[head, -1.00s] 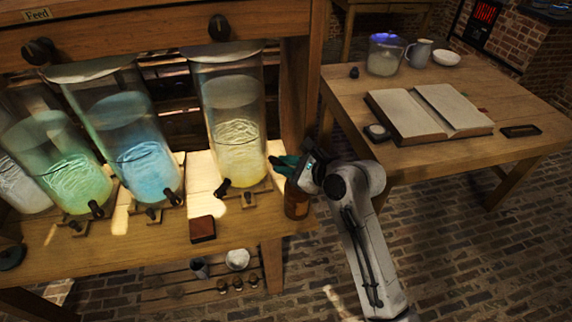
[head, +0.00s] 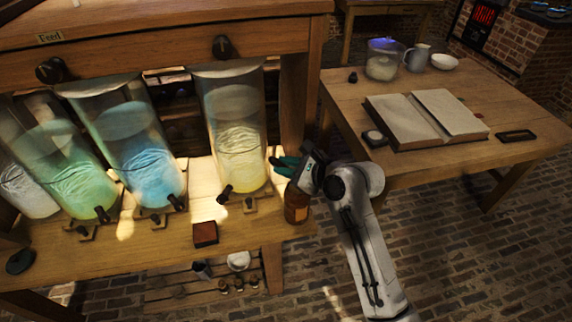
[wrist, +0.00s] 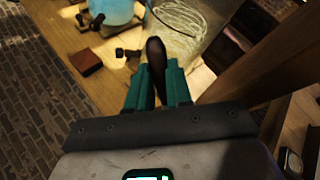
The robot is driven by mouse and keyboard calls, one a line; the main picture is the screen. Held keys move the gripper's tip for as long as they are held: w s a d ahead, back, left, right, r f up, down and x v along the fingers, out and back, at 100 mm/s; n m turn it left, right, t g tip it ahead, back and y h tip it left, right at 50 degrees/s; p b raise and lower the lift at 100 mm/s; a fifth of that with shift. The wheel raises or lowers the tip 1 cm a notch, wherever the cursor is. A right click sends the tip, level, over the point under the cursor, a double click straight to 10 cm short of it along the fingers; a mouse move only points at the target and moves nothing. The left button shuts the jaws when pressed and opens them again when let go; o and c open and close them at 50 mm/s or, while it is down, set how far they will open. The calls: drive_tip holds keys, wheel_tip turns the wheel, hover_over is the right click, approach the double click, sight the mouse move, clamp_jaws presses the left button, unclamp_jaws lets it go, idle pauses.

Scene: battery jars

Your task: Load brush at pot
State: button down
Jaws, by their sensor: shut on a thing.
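My gripper (head: 284,163) has green fingers and is at the right end of the wooden jar bench. It is shut on a dark, slim, rounded thing, seemingly the brush's handle (wrist: 155,55), which sticks up between the fingers in the wrist view. Its bristles are not visible. A brown pot or bottle (head: 297,208) stands on the bench's right end, just below my gripper in the head view. I cannot tell whether the brush touches it. The wrist view does not clearly show this pot.
Tall glass jars with yellow (head: 238,150), blue (head: 152,170) and green (head: 85,185) liquid stand on the bench, with taps in front. A dark red block (head: 205,234) lies before them. A wooden post (head: 300,105) rises behind my gripper. A table with an open book (head: 425,118) stands right.

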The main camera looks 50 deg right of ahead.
wheel_tip(320, 180, up, 4)
drive_tip(key=p, duration=0.4)
idle(1.0)
